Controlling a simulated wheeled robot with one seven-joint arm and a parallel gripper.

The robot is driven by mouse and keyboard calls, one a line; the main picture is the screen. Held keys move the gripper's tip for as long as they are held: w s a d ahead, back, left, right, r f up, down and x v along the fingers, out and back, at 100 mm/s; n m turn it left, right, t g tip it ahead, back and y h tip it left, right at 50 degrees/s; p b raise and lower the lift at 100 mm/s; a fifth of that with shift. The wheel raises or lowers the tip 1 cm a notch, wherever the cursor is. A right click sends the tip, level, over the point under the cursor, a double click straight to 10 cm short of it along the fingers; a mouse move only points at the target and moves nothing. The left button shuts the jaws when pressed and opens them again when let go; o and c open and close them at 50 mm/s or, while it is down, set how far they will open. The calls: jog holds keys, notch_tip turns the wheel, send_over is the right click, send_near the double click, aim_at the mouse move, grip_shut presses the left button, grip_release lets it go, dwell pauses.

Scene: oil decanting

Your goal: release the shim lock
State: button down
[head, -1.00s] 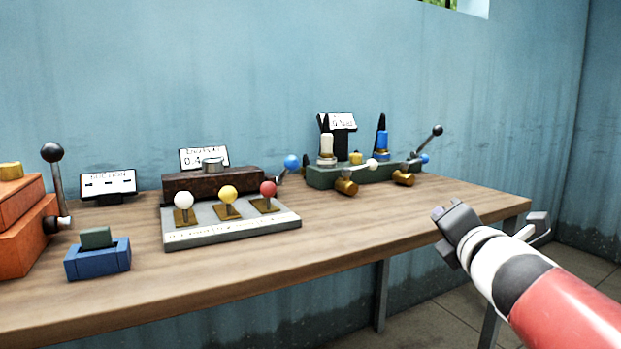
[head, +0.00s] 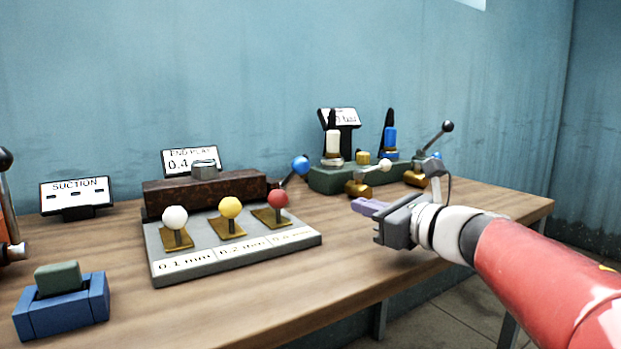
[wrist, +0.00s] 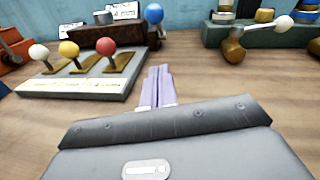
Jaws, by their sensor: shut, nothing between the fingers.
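No part is labelled as the shim lock. A lever with a blue ball (head: 299,165) rises at the right end of a dark brown block (head: 205,193); the ball also shows in the wrist view (wrist: 153,14). In front lies a grey shim board (head: 232,251) with a white knob (head: 175,218), a yellow knob (head: 231,207) and a red knob (head: 278,198) on brass plates. My gripper (head: 362,207) is shut and empty above the table, right of the board. Its purple fingers (wrist: 158,75) are together, pointing toward the back, apart from the lever.
An end play display (head: 189,160) stands behind the block. A green base (head: 325,180) with valves, bottles and a black-balled lever (head: 447,127) stands at the back right. A blue holder (head: 62,313) and suction display (head: 76,195) are at left. Bare table (head: 330,270) lies in front of the gripper.

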jog(key=p, duration=0.2)
send_near(293, 174)
jog(key=f, duration=0.2)
jog(key=shift+w+d+f, duration=0.25)
jog(key=shift+w+f, duration=0.05)
jog(key=shift+w, duration=0.1)
jog(key=shift+w+a+r+p, duration=0.25)
jog(key=shift+a+r, duration=0.05)
jog(key=shift+r, duration=0.2)
jog(key=shift+w+a+r+p, duration=0.2)
jog(key=shift+w+a+r, duration=0.1)
jog(key=shift+r, duration=0.15)
jog(key=shift+w+a+r, duration=0.25)
jog(key=shift+a, duration=0.05)
jog(key=shift+r, duration=0.1)
